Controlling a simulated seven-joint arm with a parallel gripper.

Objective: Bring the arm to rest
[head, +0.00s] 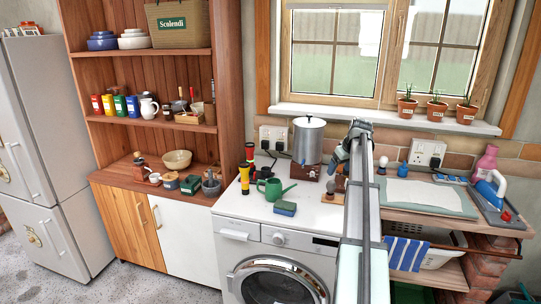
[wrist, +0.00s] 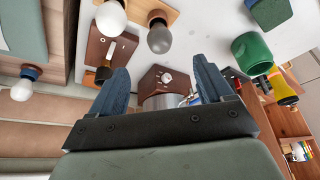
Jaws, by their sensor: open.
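My arm reaches up from the bottom of the head view, over the right part of the white worktop (head: 240,206). My gripper (head: 338,160) is at its far end, to the right of the metal pot (head: 309,141). In the wrist view my gripper (wrist: 162,75) shows two blue fingers spread apart, with nothing held between them. Beyond the fingers is the brown base (wrist: 165,78) with a pale knob under the pot. The arm hides part of the worktop behind it, and its exact height above the worktop is hard to tell.
In the wrist view, a white bulb (wrist: 110,18) and a grey bulb (wrist: 159,38) are close by. An iron (head: 490,190) stands at right.

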